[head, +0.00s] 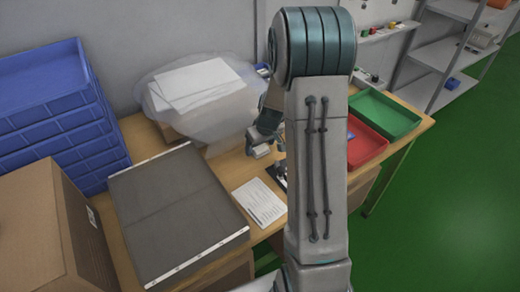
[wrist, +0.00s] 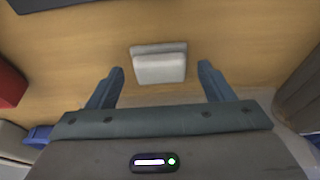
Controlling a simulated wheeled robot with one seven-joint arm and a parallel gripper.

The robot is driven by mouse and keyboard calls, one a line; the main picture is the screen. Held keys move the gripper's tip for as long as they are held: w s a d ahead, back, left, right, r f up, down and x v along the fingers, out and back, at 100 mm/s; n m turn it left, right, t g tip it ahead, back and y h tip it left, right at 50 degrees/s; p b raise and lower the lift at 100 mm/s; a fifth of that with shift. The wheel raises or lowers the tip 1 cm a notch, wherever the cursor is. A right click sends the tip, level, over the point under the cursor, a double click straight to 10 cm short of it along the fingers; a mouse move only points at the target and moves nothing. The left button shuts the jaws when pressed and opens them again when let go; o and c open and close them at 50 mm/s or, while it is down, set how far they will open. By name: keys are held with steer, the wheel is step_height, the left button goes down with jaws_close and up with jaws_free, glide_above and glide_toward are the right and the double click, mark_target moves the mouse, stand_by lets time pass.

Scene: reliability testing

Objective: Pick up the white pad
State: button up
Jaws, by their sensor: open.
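A small white pad (wrist: 158,66) lies on the wooden table in the wrist view. It looks like a pale block with a greyer strip along its far edge. My gripper (wrist: 162,72) is open, its two blue-grey fingers apart. The pad shows between and slightly beyond the fingertips, with clear gaps on both sides and nothing held. I cannot tell the height of the fingers above the table. In the head view my arm hides much of the table's middle, and I cannot make out the pad for certain beside my gripper.
A printed sheet (head: 259,203) and a large grey case (head: 175,215) lie left of my arm. A plastic-wrapped stack (head: 205,100) stands behind. Red (head: 366,142) and green (head: 384,114) trays are at right. Blue crates (head: 55,110) and a cardboard box (head: 40,225) are at far left.

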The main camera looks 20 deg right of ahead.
mark_target(261, 148)
steer(key=c, duration=1)
steer(key=shift+r, duration=0.1)
steer(key=shift+r, duration=0.6)
step_height(261, 148, up, 3)
steer(key=shift+r, duration=0.1)
steer(key=s+d+r, duration=0.2)
steer(key=d, duration=0.1)
steer(key=s+d+r+b, duration=0.1)
steer(key=s+d+r, duration=0.1)
steer(key=d, duration=0.1)
steer(key=s+d+r, duration=0.2)
steer(key=d, duration=0.2)
steer(key=shift+r, duration=0.2)
